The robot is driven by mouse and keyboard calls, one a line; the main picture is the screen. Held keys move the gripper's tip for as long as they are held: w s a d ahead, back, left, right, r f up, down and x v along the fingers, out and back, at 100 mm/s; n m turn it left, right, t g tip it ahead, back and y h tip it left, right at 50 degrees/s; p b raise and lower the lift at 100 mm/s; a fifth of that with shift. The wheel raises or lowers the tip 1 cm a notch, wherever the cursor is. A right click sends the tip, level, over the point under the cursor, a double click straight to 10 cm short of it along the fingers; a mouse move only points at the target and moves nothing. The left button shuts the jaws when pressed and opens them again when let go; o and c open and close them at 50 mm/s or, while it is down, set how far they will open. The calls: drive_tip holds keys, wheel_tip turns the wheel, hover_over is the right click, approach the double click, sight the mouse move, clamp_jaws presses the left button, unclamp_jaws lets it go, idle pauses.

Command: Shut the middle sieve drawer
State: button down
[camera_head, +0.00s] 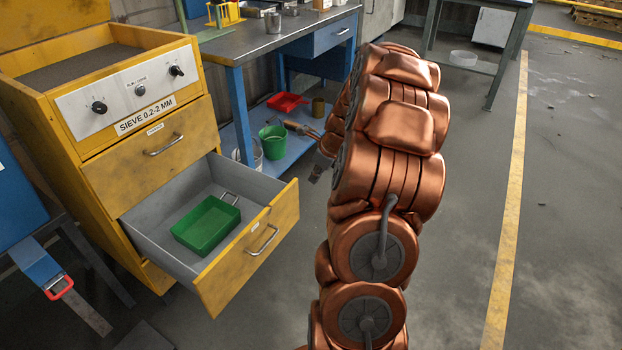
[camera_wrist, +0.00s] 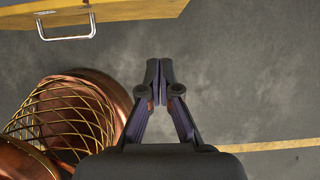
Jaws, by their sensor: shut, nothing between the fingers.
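The yellow sieve cabinet (camera_head: 60,110) stands at the left in the head view. Its upper drawer (camera_head: 148,155) is shut. The drawer below it (camera_head: 250,262), apparently the middle one, is pulled far out and holds a green tray (camera_head: 206,226). A metal handle (camera_head: 262,240) is on its front. In the wrist view, a yellow drawer front (camera_wrist: 135,10) with a handle (camera_wrist: 66,27) shows at the upper left. My gripper (camera_wrist: 160,70) is shut and empty over the floor, apart from that front.
A blue workbench (camera_head: 235,90) stands behind the cabinet, with a green bucket (camera_head: 273,140) and a red tray (camera_head: 287,103) on its lower shelf. A blue unit (camera_head: 15,200) is at the left edge. The floor (camera_head: 570,200) at the right is clear.

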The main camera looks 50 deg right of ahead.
sight(291, 194)
drive_tip(key=w+f, duration=0.2)
drive_tip(key=w+a+f+b, duration=0.1)
drive_tip(key=w+f, duration=0.1)
drive_tip(key=f, duration=0.1)
drive_tip(key=w+f+b, duration=0.1)
drive_tip(key=w+f, duration=0.1)
drive_tip(key=shift+w+a+f, duration=0.15)
drive_tip(key=shift+w+a, duration=0.15)
drive_tip(key=shift+a, duration=0.05)
drive_tip(key=shift+w, duration=0.2)
